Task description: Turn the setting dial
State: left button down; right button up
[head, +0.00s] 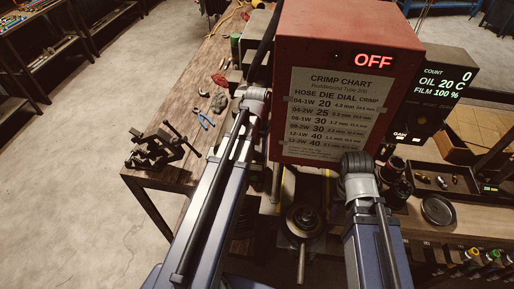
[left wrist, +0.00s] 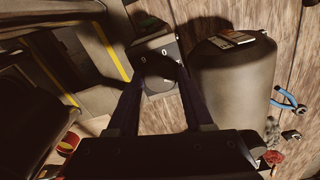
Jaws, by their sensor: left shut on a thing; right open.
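In the left wrist view, a small grey plate with white figures (left wrist: 155,84) lies between and beyond the fingers of my left gripper (left wrist: 158,62). The gripper's two dark fingers converge on the dark setting dial (left wrist: 158,45) at this plate and are shut on it. The dial is mostly in shadow, so I cannot read its setting. In the head view, the red crimper housing (head: 345,50) shows a lit OFF display and a crimp chart. My left arm reaches up to the housing's left edge; the left gripper is hidden there. My right arm stands before the housing's lower right; its fingers are not seen.
A large grey cylinder (left wrist: 232,85) stands close right of my left fingers. Blue-handled pliers (head: 206,121) and a vise-like tool (head: 155,150) are on the wooden bench at left. A black readout box (head: 437,92) and a dark round dish (head: 437,210) are at right.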

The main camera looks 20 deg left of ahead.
aim_at(257, 151)
pick_arm(q)
jog(key=shift+c, duration=1.5)
grip_release()
jog(key=shift+r, duration=0.1)
notch_tip(257, 151, up, 8)
jog(key=p, duration=0.8)
jog(key=shift+s+f, duration=0.1)
jog(key=shift+f, duration=0.15)
